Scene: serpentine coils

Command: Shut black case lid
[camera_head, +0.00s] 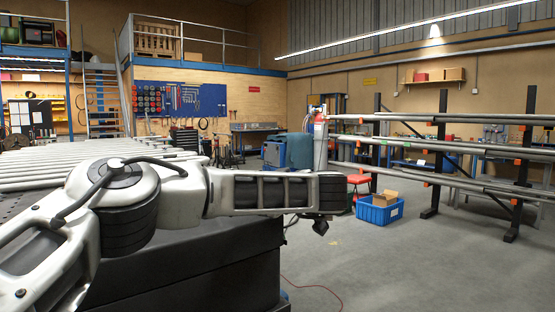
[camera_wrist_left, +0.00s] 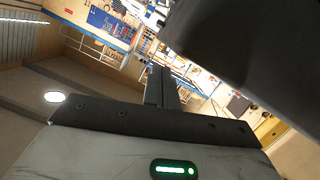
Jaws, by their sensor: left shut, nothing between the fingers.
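A large black case (camera_head: 200,262) stands at the lower left of the head view, partly hidden behind my left arm. Its upper part forms a broad dark edge; I cannot tell how far the lid is open. My left arm reaches across above it, and my left gripper (camera_head: 321,226) is just past the case's right side, pointing down. In the left wrist view the gripper (camera_wrist_left: 161,80) is shut and empty. A dark, flat-sided surface (camera_wrist_left: 245,50) fills the upper right there, close to the fingers, probably part of the case. My right gripper is out of view.
Rows of metal tubes (camera_head: 40,173) lie behind my left arm. A blue crate (camera_head: 379,211) with a cardboard box stands on the floor, near a pipe rack (camera_head: 440,150). A red cable (camera_head: 322,288) lies on the floor. The floor right of the case is mostly clear.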

